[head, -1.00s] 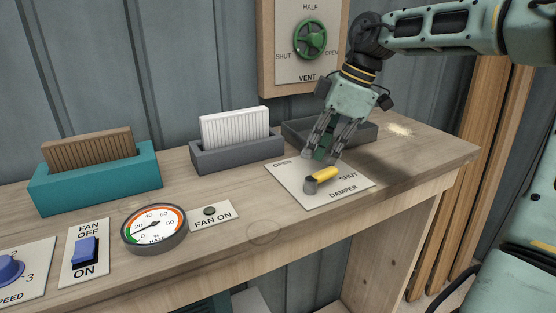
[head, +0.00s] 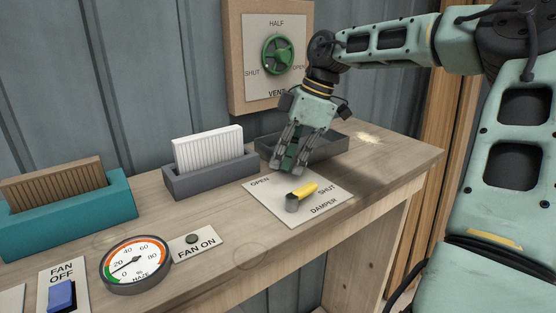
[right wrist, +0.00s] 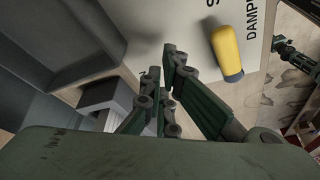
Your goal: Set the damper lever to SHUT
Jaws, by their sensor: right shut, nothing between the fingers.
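The damper plate (head: 262,196) lies on the bench with OPEN at its left and SHUT at its right. Its lever has a dark grey pivot (head: 292,204) and a yellow handle (head: 304,190), which points up and right toward the SHUT label. In the right wrist view the yellow handle (right wrist: 226,50) shows at the upper right, apart from the fingers. My right gripper (head: 287,168) is shut and empty, pointing down just behind the lever over the plate's back edge. It also shows in the right wrist view (right wrist: 163,72). My left gripper is out of view.
A dark grey tray (head: 325,148) stands behind my right gripper. A grey holder (head: 212,178) with a white filter and a teal holder (head: 70,222) stand to the left. A haze gauge (head: 135,262) and a FAN ON lamp plate (head: 210,243) lie along the front. The vent wheel (head: 278,55) is on the wall.

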